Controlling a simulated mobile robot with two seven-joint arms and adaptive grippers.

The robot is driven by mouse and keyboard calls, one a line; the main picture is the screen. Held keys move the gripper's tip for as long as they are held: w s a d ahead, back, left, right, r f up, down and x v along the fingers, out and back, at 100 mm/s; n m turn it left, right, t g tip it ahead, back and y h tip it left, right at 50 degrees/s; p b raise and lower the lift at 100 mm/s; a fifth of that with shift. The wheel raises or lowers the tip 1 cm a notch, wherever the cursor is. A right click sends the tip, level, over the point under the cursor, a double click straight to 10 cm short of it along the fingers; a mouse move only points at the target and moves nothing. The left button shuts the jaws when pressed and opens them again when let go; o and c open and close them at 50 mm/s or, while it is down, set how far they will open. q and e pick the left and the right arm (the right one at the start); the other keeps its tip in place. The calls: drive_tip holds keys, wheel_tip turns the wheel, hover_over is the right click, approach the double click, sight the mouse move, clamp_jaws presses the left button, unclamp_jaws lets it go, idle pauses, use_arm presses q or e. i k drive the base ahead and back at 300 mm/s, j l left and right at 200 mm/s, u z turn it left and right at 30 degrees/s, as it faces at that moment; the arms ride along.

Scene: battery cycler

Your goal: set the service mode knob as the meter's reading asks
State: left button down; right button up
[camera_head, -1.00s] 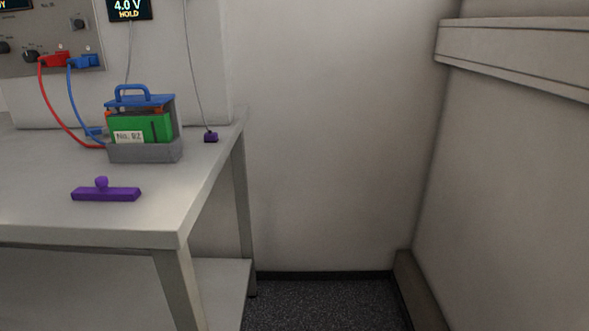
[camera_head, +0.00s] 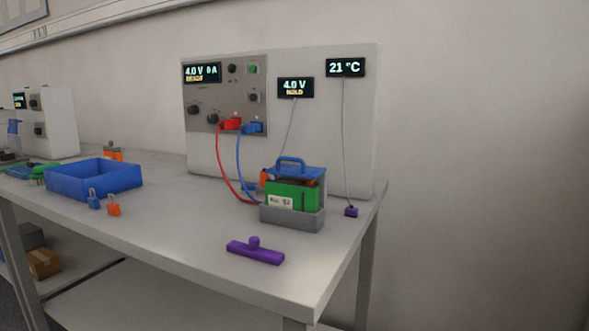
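The cycler's grey control panel (camera_head: 225,95) is on the white cabinet at the back of the bench, with several dark knobs on it. I cannot read the knob labels, so I cannot tell which is the service mode knob. The panel display (camera_head: 202,73) reads 4.0 V 0 A with a yellow line below. The meter (camera_head: 295,87) to its right reads 4.0 V, with a yellow word that looks like HOLD. A third display (camera_head: 346,67) reads 21 °C. Neither gripper is in view.
A green battery (camera_head: 292,196) with a blue handled top sits in a grey holder (camera_head: 292,218). Red and blue leads run from the panel towards it. A purple handled bar (camera_head: 255,251) lies in front. A blue bin (camera_head: 93,179) and padlocks (camera_head: 113,209) are at left.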

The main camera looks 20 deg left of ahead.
sight(191, 109)
drive_tip(key=u, duration=1.4)
